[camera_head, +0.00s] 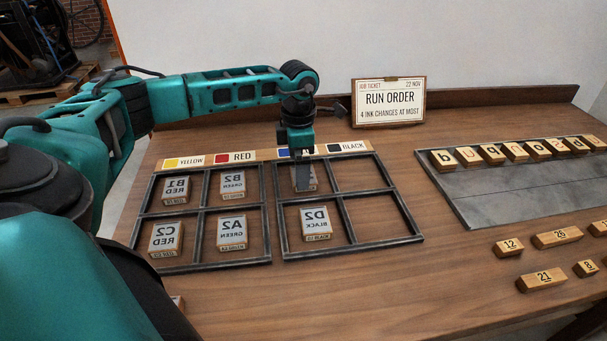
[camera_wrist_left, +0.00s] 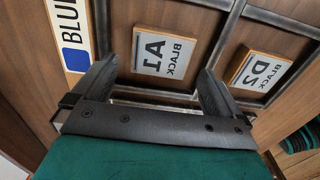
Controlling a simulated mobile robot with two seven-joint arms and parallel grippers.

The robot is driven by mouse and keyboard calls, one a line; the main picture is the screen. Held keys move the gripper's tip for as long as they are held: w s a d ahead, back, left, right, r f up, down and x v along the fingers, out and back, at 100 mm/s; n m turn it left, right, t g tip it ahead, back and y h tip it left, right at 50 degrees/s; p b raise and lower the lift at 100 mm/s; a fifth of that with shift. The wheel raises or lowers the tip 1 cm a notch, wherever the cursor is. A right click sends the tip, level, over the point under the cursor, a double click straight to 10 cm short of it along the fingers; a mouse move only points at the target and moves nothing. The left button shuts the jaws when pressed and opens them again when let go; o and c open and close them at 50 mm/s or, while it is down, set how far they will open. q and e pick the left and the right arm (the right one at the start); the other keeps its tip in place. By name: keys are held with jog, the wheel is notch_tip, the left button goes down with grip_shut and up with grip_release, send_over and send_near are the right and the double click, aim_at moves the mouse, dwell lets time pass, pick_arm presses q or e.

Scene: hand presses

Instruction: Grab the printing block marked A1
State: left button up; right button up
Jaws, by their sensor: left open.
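The block marked A1 (camera_wrist_left: 163,54), with "BLACK" beside the mark and a light face with mirrored print, lies in a compartment of the right-hand dark frame (camera_head: 347,217). In the head view this block (camera_head: 313,180) is mostly hidden behind my left gripper (camera_head: 303,182). My left gripper points down over that compartment. In the left wrist view its two fingers (camera_wrist_left: 157,76) are spread wide, with A1 showing between and beyond them and nothing held. I cannot tell the exact height of the fingertips. My right gripper is out of view.
Block D2 (camera_head: 316,223) lies in the compartment in front of A1's. Blocks B1 (camera_head: 175,190), B2 (camera_head: 232,185), C2 (camera_head: 165,239) and A2 (camera_head: 232,232) fill the left frame. Colour labels (camera_head: 235,158) line the back. The right frame's right compartments are empty. A job ticket (camera_head: 389,101) stands behind.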

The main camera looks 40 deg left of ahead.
pick_arm(q)
notch_tip(320, 180, down, 2)
jog(key=shift+f, duration=0.2)
jog(key=c, duration=1.1)
jog(key=shift+r, duration=0.15)
